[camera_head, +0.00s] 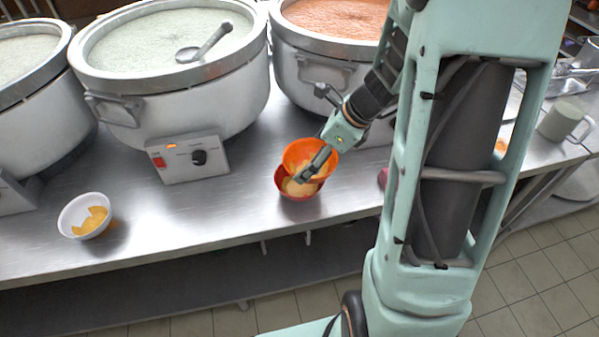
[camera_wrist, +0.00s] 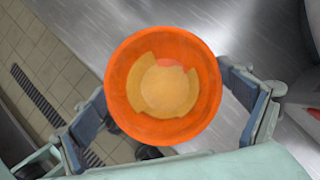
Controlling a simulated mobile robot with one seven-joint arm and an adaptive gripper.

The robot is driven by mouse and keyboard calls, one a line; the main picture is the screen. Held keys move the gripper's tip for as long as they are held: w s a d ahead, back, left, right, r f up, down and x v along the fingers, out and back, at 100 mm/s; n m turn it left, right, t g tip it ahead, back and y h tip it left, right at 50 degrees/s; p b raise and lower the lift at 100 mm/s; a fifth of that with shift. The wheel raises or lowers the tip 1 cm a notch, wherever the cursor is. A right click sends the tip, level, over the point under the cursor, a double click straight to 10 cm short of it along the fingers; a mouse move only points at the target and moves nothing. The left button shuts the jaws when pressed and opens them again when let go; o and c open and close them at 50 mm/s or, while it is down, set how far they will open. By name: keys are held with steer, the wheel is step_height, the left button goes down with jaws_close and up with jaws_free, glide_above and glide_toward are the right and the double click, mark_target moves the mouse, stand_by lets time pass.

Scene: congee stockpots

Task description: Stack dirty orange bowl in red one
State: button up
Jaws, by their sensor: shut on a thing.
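The orange bowl (camera_head: 297,153) is in my gripper (camera_head: 318,163), with one finger across its near side in the head view. The wrist view shows the orange bowl (camera_wrist: 117,75) between the two fingers of my gripper (camera_wrist: 172,100), with yellowish residue inside. The red bowl (camera_head: 299,195) sits on the metal counter directly under the orange one, with pale residue visible in it. The orange bowl overlaps the red bowl's far part in the head view; I cannot tell whether they touch. The red bowl is hidden in the wrist view.
A white bowl (camera_head: 74,222) with orange-yellow pieces stands at the left on the counter (camera_head: 225,215). Large stockpots (camera_head: 185,105) line the back, one with a ladle (camera_head: 205,43). A control box (camera_head: 188,158) juts forward. A mug (camera_head: 563,121) stands at the right.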

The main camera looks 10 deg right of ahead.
mark_target(300, 169)
steer(key=x, duration=0.3)
steer(key=shift+w+a+r, duration=0.1)
steer(key=shift+a, duration=0.15)
steer(key=f, duration=0.2)
steer(key=f+b, duration=0.1)
steer(key=shift+w+a+f, duration=0.15)
steer(key=shift+a+f, duration=0.05)
steer(key=shift+a, duration=0.1)
steer(key=shift+f, duration=0.2)
steer(key=shift+f+b, duration=0.5)
steer(key=o, duration=0.9)
steer(key=shift+o, duration=0.5)
steer(key=shift+f, duration=0.1)
